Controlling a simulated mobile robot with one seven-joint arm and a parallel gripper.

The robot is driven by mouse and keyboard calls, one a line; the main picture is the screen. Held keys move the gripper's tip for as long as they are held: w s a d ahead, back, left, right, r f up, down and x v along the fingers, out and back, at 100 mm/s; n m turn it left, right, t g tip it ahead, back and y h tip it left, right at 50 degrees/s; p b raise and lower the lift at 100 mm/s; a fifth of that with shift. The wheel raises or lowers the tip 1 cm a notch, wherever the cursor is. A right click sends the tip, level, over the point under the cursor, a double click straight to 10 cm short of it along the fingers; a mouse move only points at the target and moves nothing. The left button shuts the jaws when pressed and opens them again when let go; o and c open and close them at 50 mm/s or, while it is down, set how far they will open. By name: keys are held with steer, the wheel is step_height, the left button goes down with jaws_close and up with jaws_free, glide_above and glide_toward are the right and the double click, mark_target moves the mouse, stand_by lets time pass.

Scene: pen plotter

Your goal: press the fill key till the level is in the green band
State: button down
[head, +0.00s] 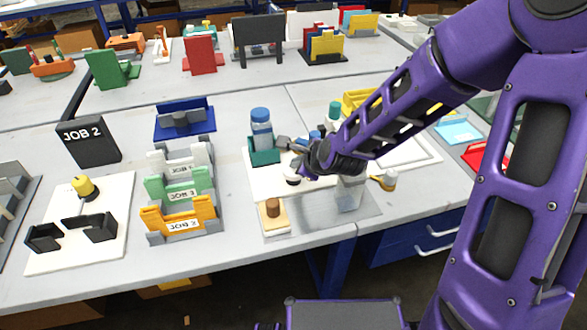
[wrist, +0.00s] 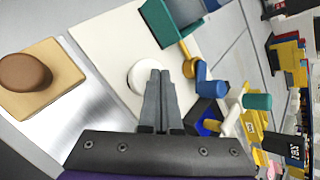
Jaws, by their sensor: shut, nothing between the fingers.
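My gripper (head: 299,172) is over the white board (head: 262,186) of the plotter, its fingers together and empty. In the wrist view the closed fingertips (wrist: 160,75) overlap the right edge of a white round button (wrist: 143,76). I cannot tell whether they touch it or hover above it. A brown round knob on a tan block (wrist: 45,82) is left in the wrist view; the block also shows in the head view (head: 275,222). No label tells which one is the fill key. A clear box (head: 350,193) stands right of my gripper. I cannot make out a level or a green band.
A blue-capped bottle (head: 261,130) stands in a green holder (head: 264,157) behind my gripper. A blue part with a yellow ring (wrist: 208,84) is close right of the fingers in the wrist view. Coloured file holders (head: 180,220) stand to the left. A metal plate (head: 300,212) lies in front.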

steer(key=shift+f, duration=0.45)
steer(key=shift+r, duration=0.15)
stand_by(0.5)
steer(key=shift+r+p, duration=0.9)
steer(key=shift+r, duration=0.1)
step_height(320, 180, up, 5)
steer(key=p, duration=0.5)
stand_by(0.6)
